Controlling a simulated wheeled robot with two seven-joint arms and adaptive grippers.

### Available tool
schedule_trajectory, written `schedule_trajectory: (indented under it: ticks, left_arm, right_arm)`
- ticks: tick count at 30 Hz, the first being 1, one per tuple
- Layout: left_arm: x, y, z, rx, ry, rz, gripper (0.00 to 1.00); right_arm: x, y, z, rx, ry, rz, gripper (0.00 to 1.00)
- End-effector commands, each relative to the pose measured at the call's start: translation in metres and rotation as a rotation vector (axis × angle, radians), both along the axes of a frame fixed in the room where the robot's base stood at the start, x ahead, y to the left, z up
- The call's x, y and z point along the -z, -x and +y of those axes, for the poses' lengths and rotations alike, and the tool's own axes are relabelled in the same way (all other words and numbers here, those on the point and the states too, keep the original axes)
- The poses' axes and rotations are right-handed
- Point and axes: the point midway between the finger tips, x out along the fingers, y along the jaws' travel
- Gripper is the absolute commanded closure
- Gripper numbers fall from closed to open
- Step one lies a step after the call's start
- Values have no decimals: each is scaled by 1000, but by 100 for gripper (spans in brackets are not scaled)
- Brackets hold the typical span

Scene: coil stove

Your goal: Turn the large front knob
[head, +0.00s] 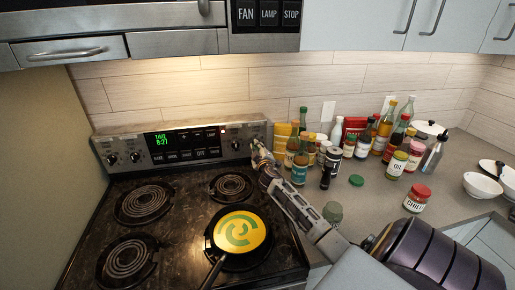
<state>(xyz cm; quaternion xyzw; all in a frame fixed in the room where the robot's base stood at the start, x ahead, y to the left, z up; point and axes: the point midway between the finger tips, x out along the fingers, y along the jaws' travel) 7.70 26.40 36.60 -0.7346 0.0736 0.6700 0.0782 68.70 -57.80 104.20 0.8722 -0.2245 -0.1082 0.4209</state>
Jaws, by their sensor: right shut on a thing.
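The coil stove (180,200) has a black cooktop and a back control panel with a green clock display (170,141). Two knobs show on the panel's left side, an outer left knob (111,160) and an inner left knob (135,157). An inner right knob (236,145) shows on the right side. My right gripper (258,151) is at the panel's right end, shut on the rightmost knob, which it mostly hides. Which knob is the large front one cannot be read from the markings. My left gripper is not in view.
A black pan (212,250) with a yellow and green round inside sits on the front right burner. Several bottles and jars, including a blue-labelled jar (299,171) and a dark shaker (327,172), crowd the counter right of my gripper. The left burners are bare.

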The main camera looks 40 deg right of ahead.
Motion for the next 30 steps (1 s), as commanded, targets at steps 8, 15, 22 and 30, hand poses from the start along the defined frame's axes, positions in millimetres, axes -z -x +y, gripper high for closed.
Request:
schedule_trajectory:
  ticks: [8,15,22,30]
  left_arm:
    - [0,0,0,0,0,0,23]
    - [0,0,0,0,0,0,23]
    - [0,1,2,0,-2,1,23]
    - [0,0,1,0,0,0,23]
  right_arm:
    - [1,0,0,-1,-1,0,69]
    - [0,0,0,-1,-1,0,65]
    - [0,1,1,-1,-2,0,65]
    - [1,13,8,-1,-3,0,65]
